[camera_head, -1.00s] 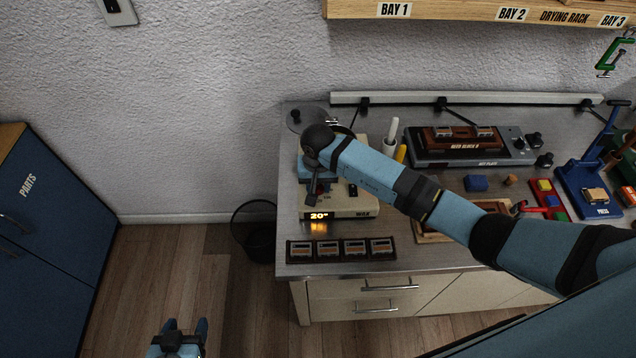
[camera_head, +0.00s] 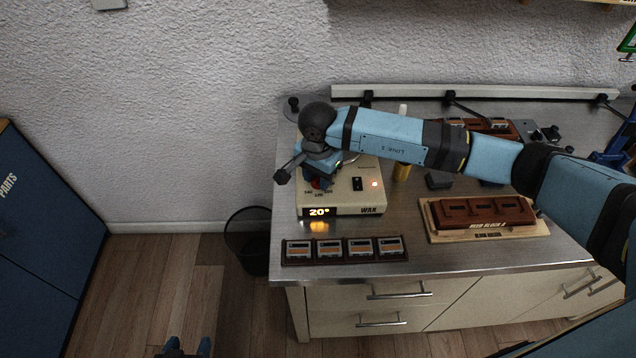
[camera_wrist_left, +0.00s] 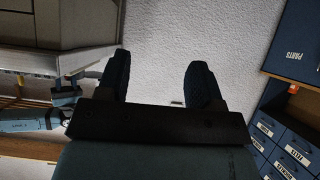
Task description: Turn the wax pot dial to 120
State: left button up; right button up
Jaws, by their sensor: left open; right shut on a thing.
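The cream wax pot (camera_head: 352,203) stands at the left end of the bench. Its display (camera_head: 319,212) reads 20°, and a red light glows by the black switch on its front. My right arm reaches over the pot from the right. My right gripper (camera_head: 317,180) points down at the dial (camera_head: 317,185), a little red of which shows under it. It is shut on the dial, whose pointer is mostly hidden. My left gripper (camera_head: 187,347) is low at the bottom edge, over the floor and away from the bench. In the left wrist view its fingers (camera_wrist_left: 160,82) are apart and empty.
A rack of several small framed pieces (camera_head: 345,262) lies in front of the pot. A brown reed block (camera_head: 480,211) sits on a wooden board to the right. A wire bin (camera_head: 248,240) stands left of the bench. A blue cabinet (camera_head: 45,240) is at far left.

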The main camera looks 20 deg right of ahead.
jog(key=m+b, duration=0.3)
jog(key=m, duration=0.2)
jog(key=shift+f+m, duration=0.1)
jog(key=shift+m, duration=0.2)
jog(key=m+b, duration=0.2)
jog(key=m, duration=0.1)
jog(key=shift+m, duration=0.3)
jog(key=m+b, duration=0.1)
jog(key=m, duration=0.2)
jog(key=shift+m, duration=0.3)
jog(key=m+b, duration=0.1)
jog(key=m, duration=0.2)
jog(key=shift+m, duration=0.3)
jog(key=m+b, duration=0.1)
jog(key=m, duration=0.3)
jog(key=shift+m, duration=0.3)
jog(key=m, duration=0.3)
jog(key=shift+m, duration=0.3)
pick_arm(q)
notch_tip(320, 180, down, 7)
jog(key=shift+w+d+f+n, duration=0.15)
jog(key=shift+w+f+n, duration=0.05)
jog(key=shift+n, duration=0.1)
pick_arm(e)
jog(key=shift+m, duration=1.8)
pick_arm(q)
jog(key=shift+d, duration=0.15)
